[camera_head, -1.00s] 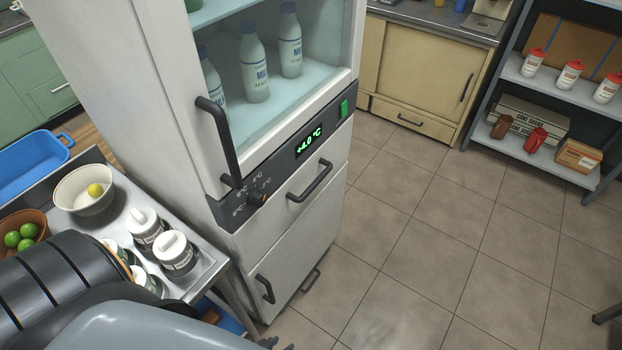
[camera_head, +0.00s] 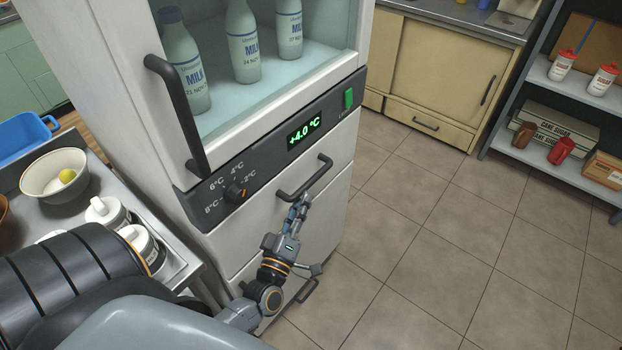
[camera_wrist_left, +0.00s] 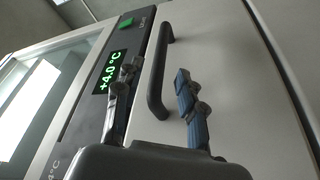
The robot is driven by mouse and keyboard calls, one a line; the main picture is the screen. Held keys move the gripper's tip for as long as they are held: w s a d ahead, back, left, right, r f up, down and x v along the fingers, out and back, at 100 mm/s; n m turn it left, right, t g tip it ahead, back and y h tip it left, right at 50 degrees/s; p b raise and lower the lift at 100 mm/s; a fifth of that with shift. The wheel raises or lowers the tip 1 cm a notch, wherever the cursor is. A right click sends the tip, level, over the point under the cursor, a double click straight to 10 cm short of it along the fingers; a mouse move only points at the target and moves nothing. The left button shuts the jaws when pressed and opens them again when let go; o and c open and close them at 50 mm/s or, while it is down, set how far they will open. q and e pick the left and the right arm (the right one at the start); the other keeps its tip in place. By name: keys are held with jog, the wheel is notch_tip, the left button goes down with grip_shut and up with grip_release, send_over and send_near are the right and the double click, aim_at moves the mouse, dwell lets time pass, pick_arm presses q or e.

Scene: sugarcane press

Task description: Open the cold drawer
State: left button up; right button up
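The cold drawer (camera_head: 262,228) is a white front panel below the fridge's control strip, and it is shut. Its dark bar handle (camera_head: 306,178) runs along the top of the panel; the handle also shows in the left wrist view (camera_wrist_left: 156,85). My left gripper (camera_head: 299,203) is at the handle, its fingertips close to the bar. In the left wrist view, the two fingers of this gripper (camera_wrist_left: 156,70) are apart, one on each side of the handle. I cannot tell whether they touch it. My right gripper is not in view.
The fridge's glass door (camera_head: 270,70) with milk bottles is above, its long handle (camera_head: 178,115) left of the drawer. A steel cart (camera_head: 105,205) with a bowl (camera_head: 55,176) and jars stands left. Tiled floor (camera_head: 430,240) to the right is clear.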

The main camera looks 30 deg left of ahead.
aim_at(311, 178)
pick_arm(q)
jog(key=x, duration=0.7)
jog(key=shift+w+p, duration=0.2)
jog(key=shift+p, duration=0.1)
grip_shut()
